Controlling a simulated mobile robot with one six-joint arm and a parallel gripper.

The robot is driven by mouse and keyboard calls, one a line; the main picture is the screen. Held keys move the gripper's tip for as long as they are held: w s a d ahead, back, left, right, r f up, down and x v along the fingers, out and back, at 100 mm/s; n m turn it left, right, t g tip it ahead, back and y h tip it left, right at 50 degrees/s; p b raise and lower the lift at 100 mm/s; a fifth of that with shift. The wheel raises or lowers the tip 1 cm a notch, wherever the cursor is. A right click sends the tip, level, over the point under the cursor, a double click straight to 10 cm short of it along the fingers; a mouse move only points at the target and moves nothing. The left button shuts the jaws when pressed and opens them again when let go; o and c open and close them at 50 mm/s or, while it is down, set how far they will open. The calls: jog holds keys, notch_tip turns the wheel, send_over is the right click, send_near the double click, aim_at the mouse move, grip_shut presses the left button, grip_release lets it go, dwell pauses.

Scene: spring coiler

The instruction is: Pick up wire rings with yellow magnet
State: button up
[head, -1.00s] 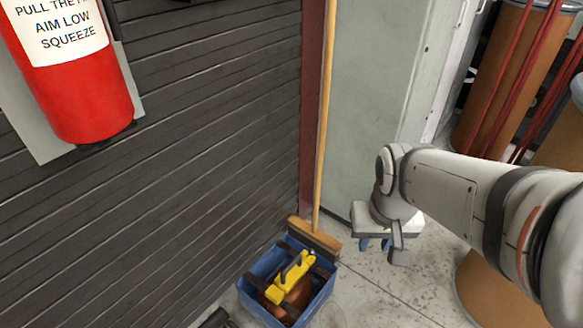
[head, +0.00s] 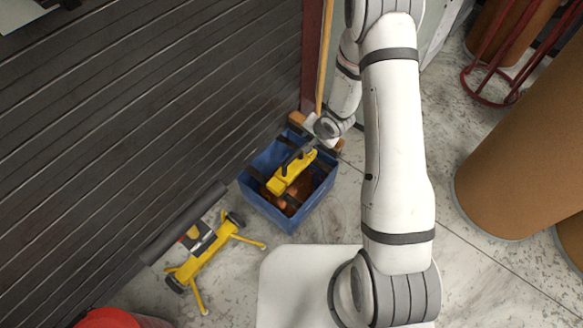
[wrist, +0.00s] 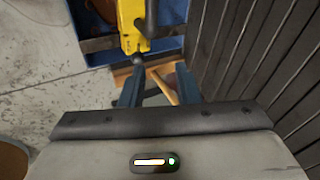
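The yellow magnet (head: 291,173) rests in the blue crate (head: 318,207) on the floor; its yellow body also shows at the top of the wrist view (wrist: 130,22). My gripper (head: 306,150) is over the back side of the crate, close to the magnet. In the wrist view my gripper (wrist: 160,74) has its two dark fingers spread with a gap between them, and the magnet is beyond the left finger. Brownish objects lie under the magnet in the crate; I cannot tell whether they are wire rings. Contact between fingers and magnet cannot be made out.
A wooden broom (head: 325,55) stands right behind the crate. A dark slatted wall (head: 130,120) runs along the left. A yellow wheeled stand (head: 205,258) is at the lower left. Large brown drums (head: 525,150) stand at the right, with bare floor between.

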aim_at(293, 158)
jog(key=shift+m+g+y, duration=0.3)
jog(key=shift+m+y, duration=0.4)
jog(key=shift+y, duration=0.2)
jog(key=a+f, duration=0.1)
jog(key=f, duration=0.2)
jog(key=s+a+f+b, duration=0.1)
jog(key=a+f, duration=0.1)
jog(key=f, duration=0.1)
jog(key=a+f, duration=0.1)
jog(key=f, duration=0.2)
jog(key=shift+s+a+f+b, duration=0.25)
jog(key=shift+a+f+b, duration=0.05)
jog(key=shift+a+f, duration=0.1)
jog(key=b+x, duration=0.2)
jog(key=x, duration=0.3)
jog(key=shift+w+f+b, duration=0.2)
jog(key=shift+w+b, duration=0.05)
jog(key=shift+b, duration=0.1)
jog(key=shift+c, duration=0.4)
jog(key=shift+r, duration=0.1)
grip_shut()
jog(key=shift+w, duration=0.15)
